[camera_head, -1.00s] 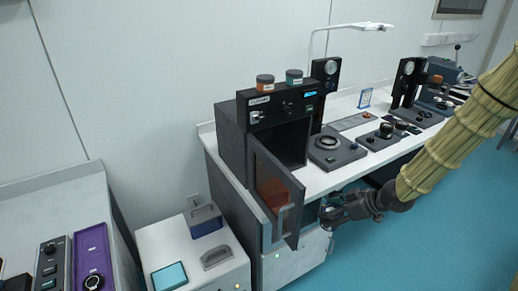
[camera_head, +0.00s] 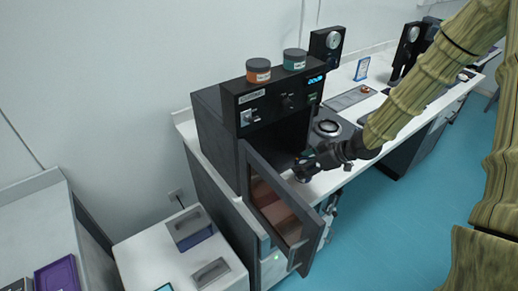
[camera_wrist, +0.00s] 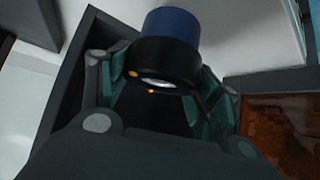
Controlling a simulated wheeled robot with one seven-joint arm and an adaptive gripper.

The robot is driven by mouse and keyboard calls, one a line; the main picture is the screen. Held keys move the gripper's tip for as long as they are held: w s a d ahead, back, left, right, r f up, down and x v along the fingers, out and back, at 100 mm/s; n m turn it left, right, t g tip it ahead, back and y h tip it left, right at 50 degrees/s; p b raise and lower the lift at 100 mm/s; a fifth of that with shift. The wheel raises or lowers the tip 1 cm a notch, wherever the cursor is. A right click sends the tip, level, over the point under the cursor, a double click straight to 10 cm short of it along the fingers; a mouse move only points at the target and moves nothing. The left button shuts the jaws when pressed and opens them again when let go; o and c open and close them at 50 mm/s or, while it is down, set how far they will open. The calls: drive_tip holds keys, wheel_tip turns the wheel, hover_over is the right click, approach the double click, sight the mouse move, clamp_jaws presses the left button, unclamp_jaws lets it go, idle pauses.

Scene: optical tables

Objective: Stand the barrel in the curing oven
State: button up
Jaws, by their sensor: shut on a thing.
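The curing oven (camera_head: 215,130) is a dark box at the left end of the bench. Its door (camera_head: 275,210), with an orange window, stands open toward the front. My gripper (camera_head: 303,172) is just right of the oven's opening, above the bench edge and behind the open door. In the wrist view my gripper (camera_wrist: 160,95) is shut on the barrel (camera_wrist: 165,58), a black cylinder with a blue end. The door's orange window (camera_wrist: 285,130) shows at the lower right there. In the head view the barrel is too small and dark to make out.
Two jars, an orange one (camera_head: 258,70) and a teal one (camera_head: 294,60), stand on top of the oven. A stage with a ring (camera_head: 327,128) is on the bench right of the oven. A low white cabinet (camera_head: 160,262) stands at the front left.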

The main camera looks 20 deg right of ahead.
drive_tip(key=w+a+p, duration=0.1)
drive_tip(key=w+a, duration=0.4)
drive_tip(key=w, duration=0.1)
drive_tip(key=w+a+p, duration=0.2)
drive_tip(key=w+a, duration=0.4)
drive_tip(key=shift+a, duration=0.1)
drive_tip(key=shift+s+f+p, duration=0.1)
drive_tip(key=shift+f+p, duration=0.25)
drive_tip(key=shift+f, duration=0.4)
drive_tip(key=o, duration=1.2)
drive_tip(key=shift+f, duration=0.15)
drive_tip(key=shift+s+d+r, duration=0.1)
drive_tip(key=shift+d+r, duration=0.1)
drive_tip(key=shift+r, duration=0.05)
drive_tip(key=b+v, duration=0.1)
drive_tip(key=v, duration=1)
drive_tip(key=shift+s+r, duration=0.25)
drive_tip(key=shift+r, duration=0.05)
drive_tip(key=shift+d, duration=0.1)
